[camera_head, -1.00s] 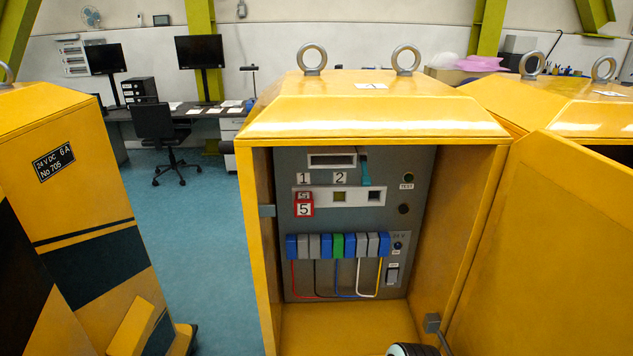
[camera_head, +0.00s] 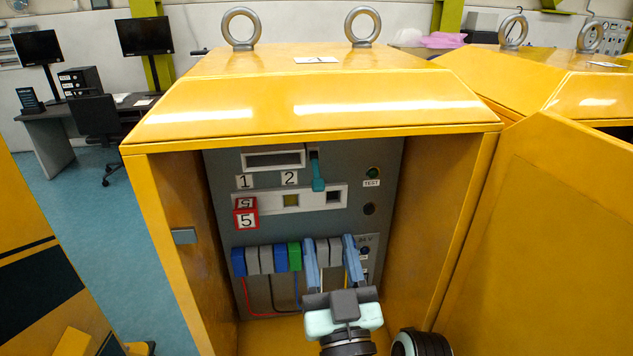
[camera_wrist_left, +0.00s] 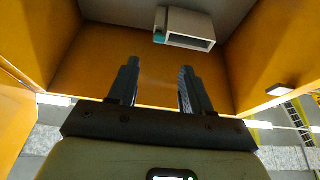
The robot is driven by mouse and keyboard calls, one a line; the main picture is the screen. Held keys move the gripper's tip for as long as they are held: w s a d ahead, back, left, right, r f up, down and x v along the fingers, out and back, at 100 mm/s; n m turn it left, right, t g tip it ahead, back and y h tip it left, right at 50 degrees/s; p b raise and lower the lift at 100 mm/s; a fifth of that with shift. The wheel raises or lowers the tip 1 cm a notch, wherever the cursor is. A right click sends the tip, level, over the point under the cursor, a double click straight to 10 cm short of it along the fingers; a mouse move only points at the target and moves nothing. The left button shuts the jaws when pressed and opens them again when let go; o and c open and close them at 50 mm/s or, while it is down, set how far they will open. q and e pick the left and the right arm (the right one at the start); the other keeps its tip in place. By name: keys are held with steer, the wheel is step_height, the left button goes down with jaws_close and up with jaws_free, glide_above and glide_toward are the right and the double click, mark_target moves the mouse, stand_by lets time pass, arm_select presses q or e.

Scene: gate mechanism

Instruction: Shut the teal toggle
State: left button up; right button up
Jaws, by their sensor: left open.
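The teal toggle (camera_head: 318,175) is a small lever near the top of the grey panel (camera_head: 222,190) inside the yellow cabinet. Its lever points downward from a slot, right of the label 2. My left gripper (camera_head: 331,243) is open and empty, in front of the panel's lower right. It is below the toggle in the picture and apart from it. Its two blue fingers cover part of the row of blocks. In the left wrist view its fingers (camera_wrist_left: 158,68) stand apart, with a teal piece (camera_wrist_left: 159,39) beside a pale box beyond them.
The yellow cabinet (camera_head: 310,110) has side walls and an overhanging top around the panel. Its open door (camera_head: 545,240) stands at the right. A red block marked 5 (camera_head: 245,219) and several blue, grey and green blocks (camera_head: 266,260) with wires sit on the panel.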

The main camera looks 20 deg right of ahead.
mark_target(319, 190)
arm_select(q)
steer(key=p+x, duration=0.3)
steer(key=x, duration=1)
steer(key=shift+d, duration=0.1)
steer(key=shift+f, duration=0.1)
arm_select(e)
steer(key=r, duration=0.2)
steer(key=w+r, duration=0.1)
steer(key=r, duration=0.1)
steer(key=shift+w, duration=0.2)
arm_select(q)
steer(key=shift+s+p, duration=0.1)
steer(key=shift+p, duration=0.2)
jaws_close()
